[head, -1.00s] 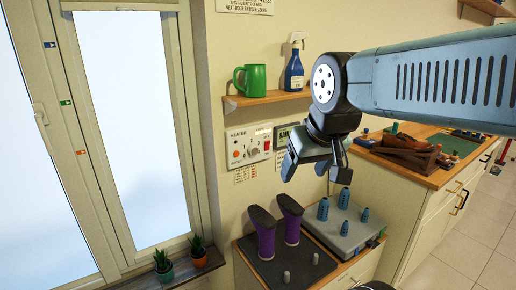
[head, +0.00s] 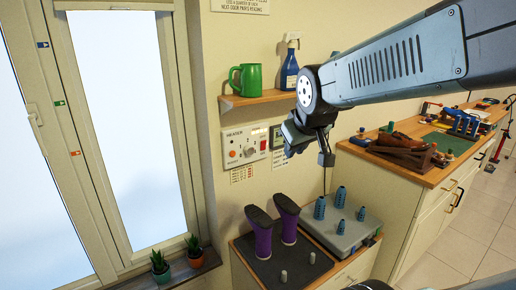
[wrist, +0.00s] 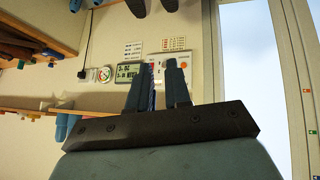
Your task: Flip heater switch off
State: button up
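The heater panel (head: 241,158) is a pale box on the wall below the shelf. It carries an orange round light (head: 232,154), a central knob (head: 249,150) and a small red switch (head: 263,145) at its right. I cannot tell the switch's position at this size. My gripper (head: 308,153) is in the air to the right of the panel, apart from it, with its fingers spread and nothing between them. In the wrist view, which is upside down, the gripper (wrist: 156,85) shows two separated fingers that hide much of the panel.
A grey display (head: 277,136) hangs right of the panel. The shelf (head: 262,98) above holds a green mug (head: 246,79) and a blue spray bottle (head: 290,68). A workbench (head: 425,178) with tools is at right.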

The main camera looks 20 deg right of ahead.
jog(key=w+d+n+t, duration=0.1)
jog(key=w, duration=0.3)
jog(key=w+d+f+n+t, duration=0.1)
jog(key=w+d, duration=0.1)
jog(key=w, duration=0.2)
jog(key=w+d+f+n, duration=0.1)
jog(key=w+d, duration=0.1)
jog(key=w, duration=0.2)
jog(key=shift+w+n+t+h, duration=0.3)
jog(key=shift+t+h, duration=0.1)
grip_shut()
jog(key=w+d+f+n+t+y, duration=0.1)
jog(key=w+d+f+n+t, duration=0.2)
jog(key=w+f+n, duration=0.3)
jog(key=w+d+f+n+t+y, duration=0.1)
jog(key=w+d+f+n+t, duration=0.15)
jog(key=w, duration=0.55)
notch_tip(320, 180, down, 9)
jog(key=d+n+t+y, duration=0.1)
jog(key=n+t+y, duration=0.1)
jog(key=n+y, duration=0.3)
jog(key=shift+d+f+n+t, duration=0.2)
jog(key=shift+n+t, duration=0.15)
jog(key=shift+n, duration=0.7)
